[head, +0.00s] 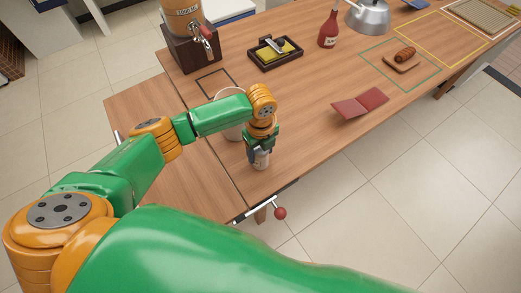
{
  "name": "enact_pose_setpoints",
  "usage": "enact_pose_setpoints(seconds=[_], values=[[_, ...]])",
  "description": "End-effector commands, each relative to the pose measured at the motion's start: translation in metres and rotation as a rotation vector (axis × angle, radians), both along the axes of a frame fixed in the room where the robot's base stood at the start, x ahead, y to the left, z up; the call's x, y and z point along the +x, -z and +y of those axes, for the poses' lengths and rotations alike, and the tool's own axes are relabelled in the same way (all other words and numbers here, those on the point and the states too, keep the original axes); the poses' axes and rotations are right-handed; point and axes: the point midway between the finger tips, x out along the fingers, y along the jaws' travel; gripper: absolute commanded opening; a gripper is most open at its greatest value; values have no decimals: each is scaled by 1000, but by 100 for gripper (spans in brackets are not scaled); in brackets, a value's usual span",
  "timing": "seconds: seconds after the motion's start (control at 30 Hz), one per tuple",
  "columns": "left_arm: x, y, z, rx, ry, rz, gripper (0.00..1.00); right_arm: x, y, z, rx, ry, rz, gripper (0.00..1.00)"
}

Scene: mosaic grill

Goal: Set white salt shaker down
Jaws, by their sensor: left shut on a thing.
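My left gripper (260,146) points down over the near part of the wooden table. It is shut on the white salt shaker (261,160), which looks upright. The shaker is at or just above the table top; I cannot tell whether it touches. The gripper hides its upper part. My right gripper is not in view.
A red folder (360,103), a red bottle (328,30), a dark tray (275,54) and a sausage on a board (402,64) are farther off. Bare wood lies right of the shaker.

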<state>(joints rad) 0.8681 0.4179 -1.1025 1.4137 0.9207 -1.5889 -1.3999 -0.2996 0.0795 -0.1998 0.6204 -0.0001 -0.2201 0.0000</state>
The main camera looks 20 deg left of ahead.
Motion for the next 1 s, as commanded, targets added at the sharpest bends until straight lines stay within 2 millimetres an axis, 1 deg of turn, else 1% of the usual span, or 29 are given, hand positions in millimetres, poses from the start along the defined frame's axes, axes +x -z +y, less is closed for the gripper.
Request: enact_pose_setpoints(seconds=[0.03, 0.07, 0.1, 0.13, 0.17, 0.43, 0.53, 0.57, 0.8, 0.9, 1.0], values=[[0, 2, 0, 0, 0, 0, 0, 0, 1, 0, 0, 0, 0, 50], [0, 2, 0, 0, 0, 0, 67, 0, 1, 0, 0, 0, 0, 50], [0, 2, 0, 0, 0, 0, 77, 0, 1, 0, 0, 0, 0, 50], [0, 2, 0, 0, 0, 0, 86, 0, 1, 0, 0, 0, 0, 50], [0, 2, 0, 0, 0, 0, 91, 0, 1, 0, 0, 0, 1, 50], [0, 1, 0, 0, 0, 0, 91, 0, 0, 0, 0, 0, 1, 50], [0, -10, 0, -1, 1, 0, 91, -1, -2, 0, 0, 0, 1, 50], [1, -16, -1, -2, 2, -2, 91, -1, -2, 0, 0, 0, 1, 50], [1, -83, -1, -2, 0, -4, 91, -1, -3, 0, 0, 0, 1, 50], [1, -105, -1, -2, 0, -2, 91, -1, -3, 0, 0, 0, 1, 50], [0, -117, -1, -2, -1, -1, 91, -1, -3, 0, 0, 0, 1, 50]])
